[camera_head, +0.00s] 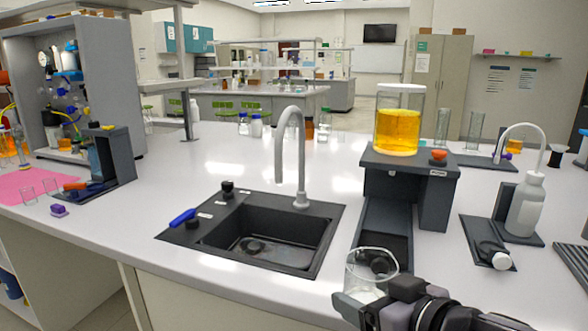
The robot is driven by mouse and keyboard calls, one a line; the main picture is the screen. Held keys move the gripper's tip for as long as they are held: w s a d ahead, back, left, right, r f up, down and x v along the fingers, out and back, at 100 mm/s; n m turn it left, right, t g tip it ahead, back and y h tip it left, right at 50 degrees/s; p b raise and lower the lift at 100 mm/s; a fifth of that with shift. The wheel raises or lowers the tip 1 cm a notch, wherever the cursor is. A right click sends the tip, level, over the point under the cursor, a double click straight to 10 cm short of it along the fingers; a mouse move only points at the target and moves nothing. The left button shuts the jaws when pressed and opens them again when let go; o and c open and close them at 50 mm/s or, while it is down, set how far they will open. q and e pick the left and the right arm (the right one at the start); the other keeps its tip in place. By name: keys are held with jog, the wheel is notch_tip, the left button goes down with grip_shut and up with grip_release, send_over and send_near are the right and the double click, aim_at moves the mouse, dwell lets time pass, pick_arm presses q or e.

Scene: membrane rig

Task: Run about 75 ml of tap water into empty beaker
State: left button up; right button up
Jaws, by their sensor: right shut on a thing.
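A clear glass beaker (372,262) is at the front edge of the bench, right of the sink. I see no liquid in it, though its lower part is partly hidden by my gripper. My right gripper (362,300) comes in from the bottom right and is shut on the beaker, which looks roughly upright. The grey gooseneck tap (290,135) stands behind the dark sink (325,240), its outlet over the basin. I see no water running. A blue lever (183,217) and a black knob (227,187) sit on the sink's left rim. My left gripper is out of view.
A dark stand (437,195) with a tank of yellow liquid (397,132) and an orange knob (439,155) rises behind the beaker. A wash bottle (525,207) stands at the right. A rig (108,160) and pink mat (15,188) are left. Bench around the tap is clear.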

jog(key=shift+s+f, duration=0.35)
jog(key=shift+f, duration=0.25)
jog(key=s+d+f+m+h, duration=0.2)
jog(key=d+f+h, duration=0.1)
jog(key=d, duration=0.2)
jog(key=s+d+f+m+t+h, duration=0.1)
jog(key=s+d+f+m+h, duration=0.1)
jog(key=d+f+m+h, duration=0.1)
jog(key=shift+d+f+t+p, duration=0.35)
jog(key=shift+d+f, duration=0.45)
jog(key=shift+d, duration=0.5)
